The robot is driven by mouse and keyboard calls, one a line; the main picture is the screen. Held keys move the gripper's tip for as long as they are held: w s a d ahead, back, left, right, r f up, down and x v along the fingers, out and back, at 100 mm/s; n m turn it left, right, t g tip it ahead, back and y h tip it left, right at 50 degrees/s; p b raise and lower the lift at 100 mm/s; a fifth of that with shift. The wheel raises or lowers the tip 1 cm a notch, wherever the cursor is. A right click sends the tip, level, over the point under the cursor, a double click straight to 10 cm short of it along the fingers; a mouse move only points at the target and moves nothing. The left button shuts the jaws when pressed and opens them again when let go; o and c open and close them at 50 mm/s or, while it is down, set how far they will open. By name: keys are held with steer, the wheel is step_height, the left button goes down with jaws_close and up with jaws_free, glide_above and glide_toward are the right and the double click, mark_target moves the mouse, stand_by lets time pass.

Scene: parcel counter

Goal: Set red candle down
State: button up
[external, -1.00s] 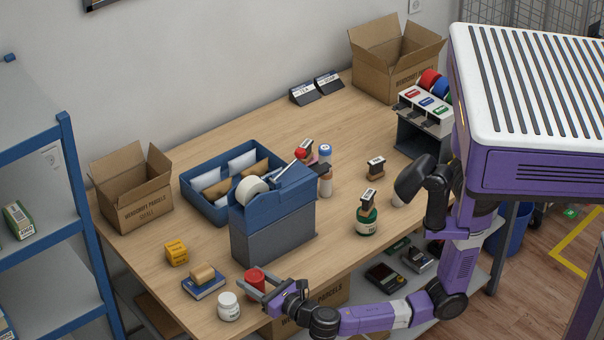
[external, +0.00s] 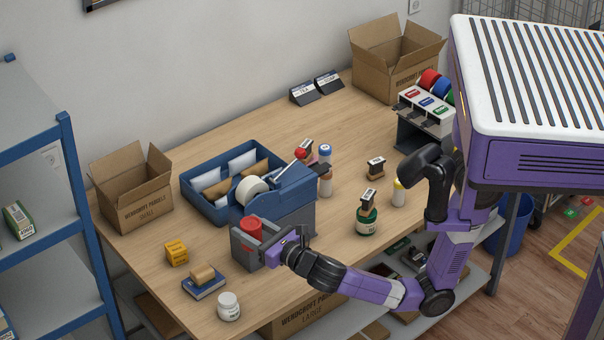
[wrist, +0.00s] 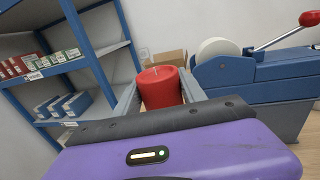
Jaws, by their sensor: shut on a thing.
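The red candle (external: 250,228) is a short cylinder held upright between the grey fingers of my gripper (external: 250,237). In the wrist view the candle (wrist: 160,88) shows its top and wick, with a finger on each side of it. My gripper is shut on the candle, in front of the tape dispenser at the counter's left half. The candle's lower part is hidden by the fingers, and I cannot tell how far it is above the counter (external: 345,105).
The blue-grey tape dispenser (external: 293,208) stands close behind my gripper.

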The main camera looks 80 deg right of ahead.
steer(key=s+d+f+m+g+h+p, duration=0.1)
steer(key=s+d+f, duration=0.2)
steer(key=s+d, duration=0.2)
steer(key=s+d+f+p, duration=0.1)
steer(key=s+d+f, duration=0.2)
steer(key=s+d, duration=0.25)
steer(key=s+d+r+n+t+y, duration=0.1)
steer(key=s+d+r, duration=0.5)
steer(key=s, duration=0.1)
steer(key=f+b, duration=0.2)
steer(key=f, duration=0.4)
steer(key=f+b, duration=0.2)
steer(key=f, duration=0.5)
steer(key=f+b, duration=0.2)
steer(key=f, duration=0.4)
steer(key=shift+w+a+f+b, duration=0.1)
steer(key=shift+a+f+b, duration=0.2)
steer(key=shift+f, duration=0.05)
steer(key=o, duration=1.5)
steer(key=shift+f, duration=0.15)
